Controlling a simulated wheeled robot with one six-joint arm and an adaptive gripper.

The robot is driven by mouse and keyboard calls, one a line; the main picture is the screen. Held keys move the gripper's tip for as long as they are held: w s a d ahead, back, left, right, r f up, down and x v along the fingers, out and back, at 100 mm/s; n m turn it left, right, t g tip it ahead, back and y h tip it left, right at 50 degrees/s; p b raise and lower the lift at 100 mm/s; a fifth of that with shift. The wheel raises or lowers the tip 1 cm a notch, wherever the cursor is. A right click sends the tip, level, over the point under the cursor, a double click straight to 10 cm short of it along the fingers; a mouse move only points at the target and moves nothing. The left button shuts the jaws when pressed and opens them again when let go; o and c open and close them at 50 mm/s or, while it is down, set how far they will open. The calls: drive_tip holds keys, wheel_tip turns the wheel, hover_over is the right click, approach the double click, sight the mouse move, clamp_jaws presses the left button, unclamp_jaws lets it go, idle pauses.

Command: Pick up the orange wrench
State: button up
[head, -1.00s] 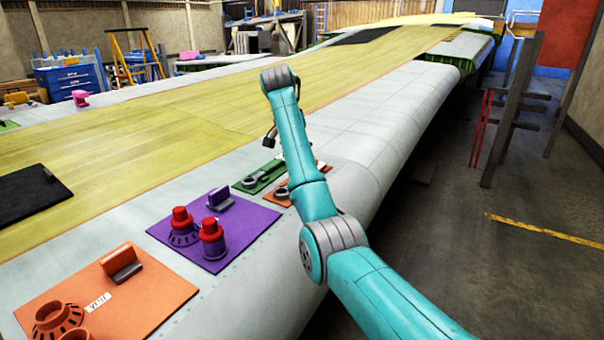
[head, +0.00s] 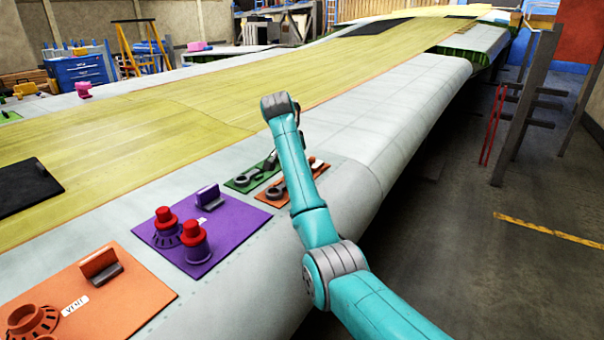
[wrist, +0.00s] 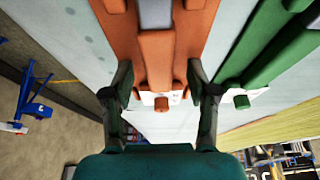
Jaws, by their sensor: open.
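An orange piece (wrist: 156,60), which looks like the orange wrench or its holder, runs lengthwise between my fingers in the wrist view; I cannot tell which. A grey part lies on its upper end. My gripper (wrist: 160,93) is open, one dark finger on each side of the orange piece, with no clear contact. In the head view the orange panel (head: 319,168) lies on the wing's near edge with a dark ring-shaped part (head: 277,192) on it. My arm covers the panel's middle, and my fingers are mostly hidden there.
A green panel (head: 241,183) with a dark tool lies just left of the orange one. A purple panel (head: 243,221) with red-topped knobs and an orange vent panel (head: 140,300) lie nearer. The wing surface (head: 400,105) beyond is clear.

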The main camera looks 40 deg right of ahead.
drive_tip(key=shift+f, duration=0.2)
idle(0.5)
drive_tip(key=shift+c, duration=0.5)
clamp_jaws()
